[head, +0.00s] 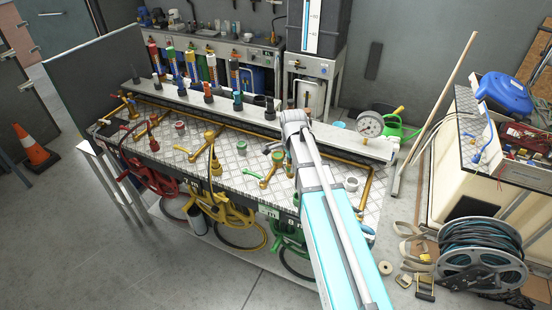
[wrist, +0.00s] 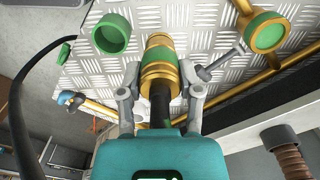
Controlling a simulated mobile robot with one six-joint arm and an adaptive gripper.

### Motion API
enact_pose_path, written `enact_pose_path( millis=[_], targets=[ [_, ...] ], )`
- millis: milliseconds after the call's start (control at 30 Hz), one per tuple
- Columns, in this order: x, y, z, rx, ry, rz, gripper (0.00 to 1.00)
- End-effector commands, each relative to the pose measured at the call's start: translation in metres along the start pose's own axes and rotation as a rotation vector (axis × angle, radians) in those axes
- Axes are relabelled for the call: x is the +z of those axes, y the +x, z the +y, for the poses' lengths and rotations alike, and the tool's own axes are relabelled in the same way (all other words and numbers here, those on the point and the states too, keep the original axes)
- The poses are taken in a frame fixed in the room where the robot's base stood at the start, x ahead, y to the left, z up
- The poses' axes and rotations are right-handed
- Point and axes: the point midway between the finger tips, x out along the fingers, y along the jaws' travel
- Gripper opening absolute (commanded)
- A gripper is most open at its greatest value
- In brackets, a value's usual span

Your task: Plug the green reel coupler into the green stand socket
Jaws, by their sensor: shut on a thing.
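In the wrist view my gripper (wrist: 160,76) is shut on a brass coupler (wrist: 158,55) with a dark lower part, one finger on each side. A brass fitting with a green ring (wrist: 266,33), likely the green stand socket, is at the upper right. A green cup (wrist: 111,34) is at the upper left. In the head view my arm hides the gripper tip and coupler.
The tread-plate bench (head: 235,177) carries brass pipes and taps. Red reel (head: 155,180), yellow reel (head: 225,218) and green reel (head: 290,238) hang along its front. A black hose (wrist: 17,105) curves down the wrist view's left.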

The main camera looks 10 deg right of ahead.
Motion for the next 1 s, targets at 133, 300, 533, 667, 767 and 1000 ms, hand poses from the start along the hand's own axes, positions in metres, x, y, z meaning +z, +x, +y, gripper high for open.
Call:
enact_pose_path(
  millis=[133, 300, 533, 667, 767, 1000],
  targets=[
    [0.001, 0.000, 0.000, 0.000, -0.001, 0.000, 0.00],
    [0.001, -0.006, 0.000, 0.000, -0.001, 0.000, 0.00],
    [0.004, -0.030, 0.000, 0.000, -0.001, 0.000, 0.00],
    [0.007, -0.050, -0.001, 0.000, -0.001, 0.000, 0.00],
    [0.009, -0.065, -0.001, 0.000, -0.001, 0.000, 0.00],
    [0.013, -0.092, -0.001, 0.001, -0.002, 0.000, 0.00]
  ],
)
